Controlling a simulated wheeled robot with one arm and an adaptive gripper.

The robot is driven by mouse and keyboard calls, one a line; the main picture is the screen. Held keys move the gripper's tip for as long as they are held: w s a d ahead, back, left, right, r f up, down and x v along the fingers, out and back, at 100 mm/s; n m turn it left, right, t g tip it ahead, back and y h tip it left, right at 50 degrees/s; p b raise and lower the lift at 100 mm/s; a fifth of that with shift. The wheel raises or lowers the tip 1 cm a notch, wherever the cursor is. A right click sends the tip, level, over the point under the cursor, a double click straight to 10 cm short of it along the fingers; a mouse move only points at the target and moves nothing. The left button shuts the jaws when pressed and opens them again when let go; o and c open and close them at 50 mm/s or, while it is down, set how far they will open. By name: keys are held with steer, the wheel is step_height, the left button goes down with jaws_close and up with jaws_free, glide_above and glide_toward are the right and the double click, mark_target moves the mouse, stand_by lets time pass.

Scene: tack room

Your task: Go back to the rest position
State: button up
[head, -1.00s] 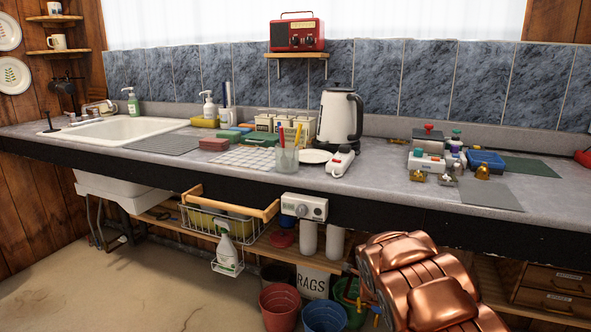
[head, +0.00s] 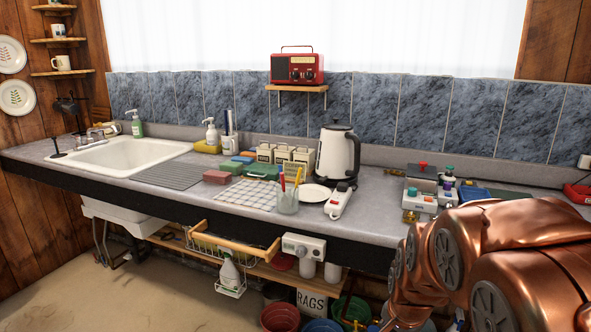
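My copper-coloured arm fills the lower right of the head view, in front of the right part of the counter (head: 385,222). Its large rounded joints with grey caps stand close to the camera. My gripper does not show in this view, so I cannot see its fingers or whether it holds anything. The arm hides the counter's front edge on the right and part of the shelf below.
A black-and-white kettle (head: 337,156), a glass with pens (head: 288,200) and a power strip (head: 338,201) stand mid-counter. A white sink (head: 129,154) is at left. A wire basket (head: 213,247) hangs under the counter. Several bottles stand near my arm. Floor at left is clear.

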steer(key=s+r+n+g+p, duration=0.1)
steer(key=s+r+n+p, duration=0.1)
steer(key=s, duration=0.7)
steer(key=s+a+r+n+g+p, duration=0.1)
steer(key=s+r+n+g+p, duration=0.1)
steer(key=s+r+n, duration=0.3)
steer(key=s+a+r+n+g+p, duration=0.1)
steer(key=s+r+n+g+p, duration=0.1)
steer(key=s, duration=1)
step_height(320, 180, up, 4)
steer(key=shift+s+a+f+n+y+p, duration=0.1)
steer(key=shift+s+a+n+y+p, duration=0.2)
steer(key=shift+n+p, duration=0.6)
